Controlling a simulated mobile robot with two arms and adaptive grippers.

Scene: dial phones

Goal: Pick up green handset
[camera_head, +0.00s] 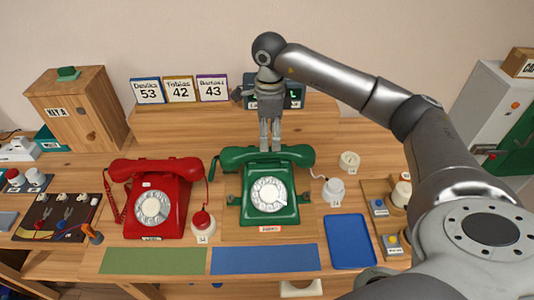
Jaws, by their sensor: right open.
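The green handset (295,154) lies across the top of the green dial phone (286,212), at the middle of the table. My right gripper (270,148) points down at the middle of the handset, its open fingers at or just above it. I cannot tell whether they touch it. The gripper hides the handset's middle. My left gripper is not in view.
A red dial phone (155,225) with its handset on stands to the left. A green mat (152,261), a blue mat (264,260) and a blue tray (350,241) lie in front. Number cards (179,89) and a dark device (294,92) stand behind.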

